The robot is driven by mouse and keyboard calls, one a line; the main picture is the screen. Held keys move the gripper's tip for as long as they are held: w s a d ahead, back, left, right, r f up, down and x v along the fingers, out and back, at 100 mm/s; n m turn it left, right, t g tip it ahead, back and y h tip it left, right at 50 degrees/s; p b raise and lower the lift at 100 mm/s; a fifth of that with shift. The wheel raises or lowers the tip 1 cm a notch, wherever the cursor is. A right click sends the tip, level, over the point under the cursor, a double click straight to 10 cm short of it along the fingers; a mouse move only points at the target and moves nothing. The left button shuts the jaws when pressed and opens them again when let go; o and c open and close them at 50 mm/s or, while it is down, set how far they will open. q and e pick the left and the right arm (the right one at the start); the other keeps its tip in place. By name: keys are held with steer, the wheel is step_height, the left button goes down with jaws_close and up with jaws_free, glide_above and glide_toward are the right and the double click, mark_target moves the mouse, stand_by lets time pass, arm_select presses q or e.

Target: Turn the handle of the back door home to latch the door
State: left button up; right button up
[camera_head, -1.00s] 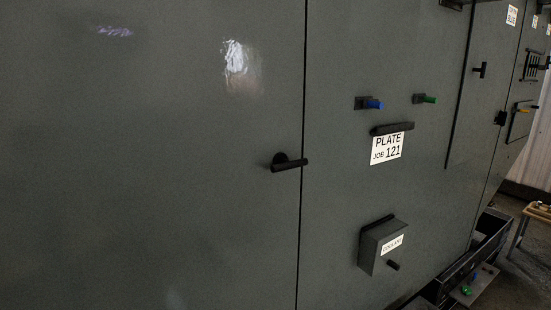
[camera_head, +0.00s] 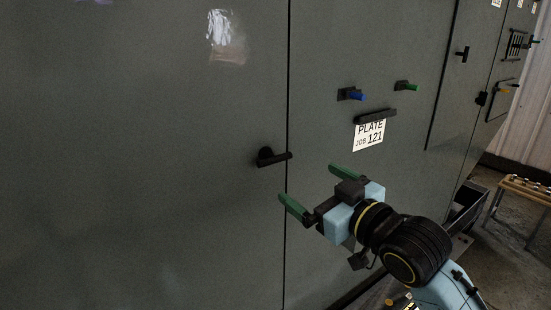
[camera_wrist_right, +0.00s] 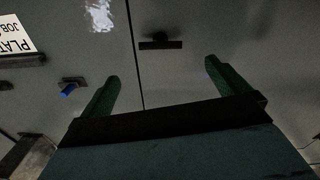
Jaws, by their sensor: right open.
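The back door (camera_head: 150,200) is a large grey panel, its right edge at a dark vertical seam, and it looks flush with the panel beside it. Its black lever handle (camera_head: 274,157) lies about level, pointing right to the seam. In the right wrist view the handle (camera_wrist_right: 160,45) shows beyond the fingertips as a dark bar. My right gripper (camera_head: 312,185) has two green fingers, spread with nothing between them. It is below and to the right of the handle, apart from it. It also shows in the right wrist view (camera_wrist_right: 161,72). My left gripper is not in view.
Right of the seam are a blue knob (camera_head: 355,96), a green knob (camera_head: 408,87) and a "PLATE JOB 121" card (camera_head: 369,135) under a black bar. A dark open bin (camera_head: 470,205) and a small table (camera_head: 525,190) stand at the right.

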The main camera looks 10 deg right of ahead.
mark_target(276, 161)
steer(key=p+x, duration=0.1)
steer(key=x, duration=1.2)
steer(key=shift+a+p, duration=0.1)
steer(key=shift+p, duration=0.25)
steer(key=shift+c, duration=0.3)
steer(key=c, duration=0.7)
steer(key=m+p, duration=0.4)
steer(key=shift+r+p, duration=0.25)
steer(key=shift+p, duration=0.1)
steer(key=m+p, duration=0.2)
steer(key=m, duration=0.1)
steer(key=shift+m+p, duration=0.3)
steer(key=shift+m, duration=0.1)
steer(key=shift+f+m, duration=0.1)
steer(key=shift+m, duration=0.8)
steer(key=shift+m+p, duration=0.3)
steer(key=shift+m, duration=0.6)
steer(key=m, duration=0.6)
steer(key=shift+o, duration=0.2)
steer(key=shift+m, duration=0.4)
